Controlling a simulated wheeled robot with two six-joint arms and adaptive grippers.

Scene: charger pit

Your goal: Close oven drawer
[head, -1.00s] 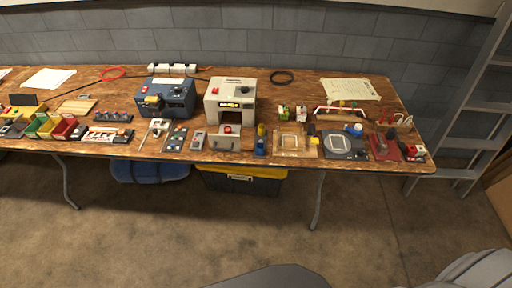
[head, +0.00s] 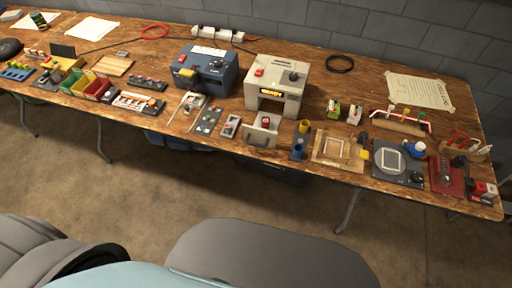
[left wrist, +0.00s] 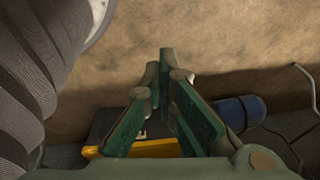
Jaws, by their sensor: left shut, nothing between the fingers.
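The oven, a cream box (head: 278,85) with a red button, a dark knob and a lit yellow label, stands on the workbench right of the blue box. Its drawer (head: 258,138) sticks out of the front opening toward me, with a handle on its front and a small red-topped item in it. My left gripper (left wrist: 168,64) shows only in the left wrist view, with its green fingers shut and empty above the floor, away from the oven. My right gripper is out of view.
A blue box (head: 204,73) stands left of the oven. Blue and yellow cups (head: 299,142) and a wooden frame (head: 338,148) lie close right of the drawer. A small grey device (head: 230,126) lies close left. In the left wrist view, a yellow-edged bin (left wrist: 158,149) and blue roll (left wrist: 242,112) lie below.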

